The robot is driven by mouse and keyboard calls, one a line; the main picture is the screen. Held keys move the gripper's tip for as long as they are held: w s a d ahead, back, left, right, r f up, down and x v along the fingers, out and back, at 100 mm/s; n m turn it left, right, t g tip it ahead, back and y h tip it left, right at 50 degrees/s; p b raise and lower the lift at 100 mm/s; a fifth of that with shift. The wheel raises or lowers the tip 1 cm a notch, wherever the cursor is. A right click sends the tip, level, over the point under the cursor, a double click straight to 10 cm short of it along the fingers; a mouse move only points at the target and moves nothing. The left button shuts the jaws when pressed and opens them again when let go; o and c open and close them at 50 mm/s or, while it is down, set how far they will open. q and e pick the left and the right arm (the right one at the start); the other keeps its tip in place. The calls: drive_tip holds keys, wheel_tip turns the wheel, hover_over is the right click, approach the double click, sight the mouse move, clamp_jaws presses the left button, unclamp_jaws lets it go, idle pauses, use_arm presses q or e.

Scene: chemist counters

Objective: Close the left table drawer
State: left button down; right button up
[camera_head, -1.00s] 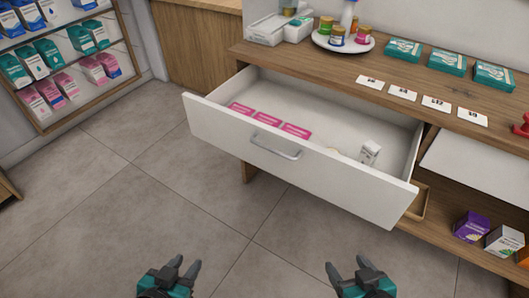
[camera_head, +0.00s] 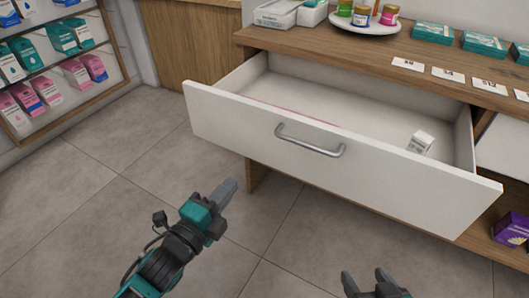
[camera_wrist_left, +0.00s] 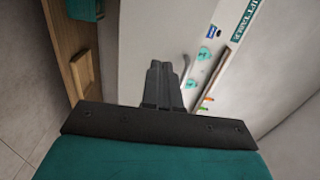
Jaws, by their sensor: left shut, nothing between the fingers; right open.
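The white left table drawer (camera_head: 350,165) is pulled well out from the wooden counter. Its front carries a grey bar handle (camera_head: 310,142). Inside lie pink packs, mostly hidden behind the front, and a small white box (camera_head: 420,143). My left gripper (camera_head: 228,188) is shut and empty, in front of and below the drawer's left part in the head view, with the handle to its upper right. In the left wrist view the shut fingers (camera_wrist_left: 163,70) point toward a pale surface. My right gripper (camera_head: 374,280) is open and empty at the bottom edge, below the drawer.
On the wooden counter top (camera_head: 350,58) stand a white plate (camera_head: 364,28) with jars, teal boxes (camera_head: 484,43) and price cards. A shelf with boxes (camera_head: 45,95) stands at the left. A purple box (camera_head: 512,229) sits below right. Floor in front is clear.

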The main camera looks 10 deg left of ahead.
sight(268, 142)
use_arm(q)
drive_tip(key=b+x, duration=0.2)
drive_tip(key=x, duration=1.1)
drive_tip(key=shift+b, duration=0.4)
drive_tip(key=shift+w+d, duration=0.25)
drive_tip(key=shift+w, duration=0.3)
drive_tip(key=shift+w, duration=0.1)
